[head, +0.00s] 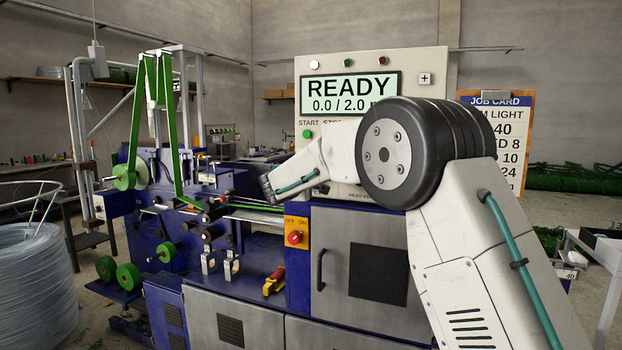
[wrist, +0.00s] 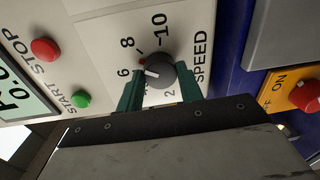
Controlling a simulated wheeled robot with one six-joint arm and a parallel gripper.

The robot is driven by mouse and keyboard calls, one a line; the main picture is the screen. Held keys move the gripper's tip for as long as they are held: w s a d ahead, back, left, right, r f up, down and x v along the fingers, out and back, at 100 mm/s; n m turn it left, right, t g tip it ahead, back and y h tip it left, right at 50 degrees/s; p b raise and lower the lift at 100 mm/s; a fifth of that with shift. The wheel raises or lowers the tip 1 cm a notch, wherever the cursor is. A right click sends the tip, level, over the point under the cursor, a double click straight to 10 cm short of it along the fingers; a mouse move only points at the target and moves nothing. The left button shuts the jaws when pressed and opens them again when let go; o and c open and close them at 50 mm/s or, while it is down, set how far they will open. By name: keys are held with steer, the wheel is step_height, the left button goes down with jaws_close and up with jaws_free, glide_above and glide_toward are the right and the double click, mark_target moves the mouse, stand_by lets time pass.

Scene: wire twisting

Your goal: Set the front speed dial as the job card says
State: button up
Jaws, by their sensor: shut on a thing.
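The speed dial (wrist: 161,74) is a dark round knob on the pale panel, marked SPEED, with 2, 6, 8 and 10 readable around it. Its white line points towards 6, and a small red mark shows at its edge between 6 and 8. My gripper (wrist: 161,88) has its green fingers on both sides of the knob and is shut on it. The 4 is mostly hidden. In the head view my arm covers the dial and fingers. The job card (head: 515,150) is partly covered by my arm; a line ending in "D 8" shows, with 40, 10 and 24.
The display (head: 349,95) reads READY, 0.0 / 2.0. The green start button (wrist: 80,98) and red stop button (wrist: 45,49) sit left of the dial. A red switch on an orange plate (wrist: 290,103) is at the right. A wire coil (head: 35,285) stands far left.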

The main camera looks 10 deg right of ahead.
steer(key=shift+f+m+y, duration=0.1)
steer(key=shift+m+y, duration=0.2)
steer(key=shift+m, duration=1.3)
steer(key=o, duration=1)
steer(key=shift+s, duration=0.1)
steer(key=v, duration=0.7)
steer(key=shift+s+a, duration=0.25)
steer(key=shift+a, duration=0.05)
